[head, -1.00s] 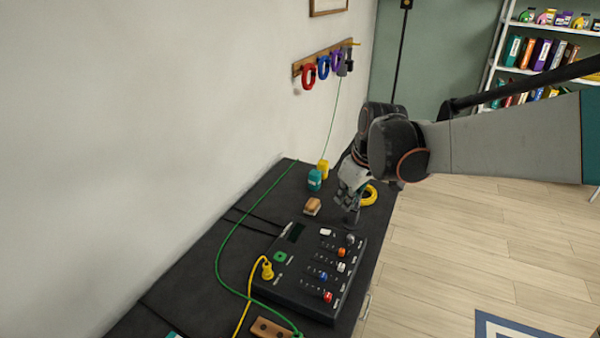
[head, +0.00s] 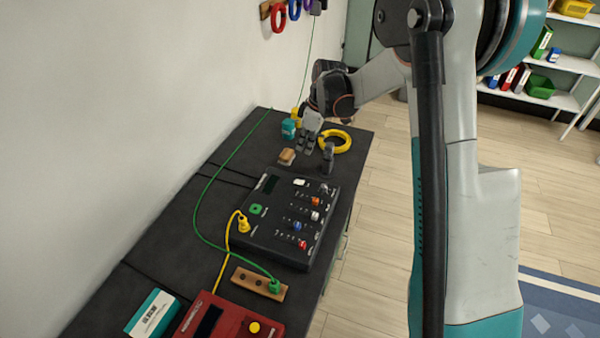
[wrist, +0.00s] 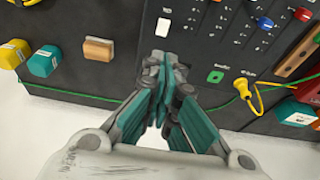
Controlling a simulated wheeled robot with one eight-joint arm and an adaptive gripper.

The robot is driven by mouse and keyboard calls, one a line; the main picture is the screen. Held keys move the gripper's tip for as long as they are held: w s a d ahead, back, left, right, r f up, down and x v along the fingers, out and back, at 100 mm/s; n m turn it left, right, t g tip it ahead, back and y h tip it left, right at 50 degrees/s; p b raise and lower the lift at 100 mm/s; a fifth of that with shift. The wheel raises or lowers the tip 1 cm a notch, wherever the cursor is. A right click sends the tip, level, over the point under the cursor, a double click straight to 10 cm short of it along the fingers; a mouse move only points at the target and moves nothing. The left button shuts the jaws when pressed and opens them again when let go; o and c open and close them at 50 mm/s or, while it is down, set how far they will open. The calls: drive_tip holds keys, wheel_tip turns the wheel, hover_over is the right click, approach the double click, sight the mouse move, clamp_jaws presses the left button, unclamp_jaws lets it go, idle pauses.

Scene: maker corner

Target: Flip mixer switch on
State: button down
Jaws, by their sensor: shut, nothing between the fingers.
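The mixer (head: 262,228) is a black box with a dark display, a green button and rows of coloured knobs, lying on the dark bench. A small white rocker switch (head: 299,183) sits near its far end; it also shows in the wrist view (wrist: 163,27). Whether the switch is on or off cannot be told. My gripper (head: 318,152) is over the far end of the mixer in the head view. In the wrist view my gripper (wrist: 157,60) is shut and empty, its tips just below the white switch in the picture. The fingers hide part of the panel.
A tan block (head: 287,157), a teal pot (head: 288,129) and a yellow ring (head: 336,141) lie beyond the mixer. A yellow cable plug (head: 243,224) stands in the mixer. A red device (head: 215,318) and a wooden socket strip (head: 258,284) are nearer.

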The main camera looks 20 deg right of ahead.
drive_tip(key=b, duration=0.5)
approach(300, 181)
drive_tip(key=x, duration=0.3)
drive_tip(key=a+x, duration=0.1)
drive_tip(key=x, duration=0.1)
drive_tip(key=shift+w, duration=0.35)
drive_tip(key=shift+s+f, duration=0.1)
drive_tip(key=shift+f, duration=0.55)
drive_tip(key=shift+s+d+f+b, duration=0.15)
drive_tip(key=shift+d+f+b, duration=0.15)
drive_tip(key=shift+f, duration=0.15)
drive_tip(key=shift+a, duration=0.15)
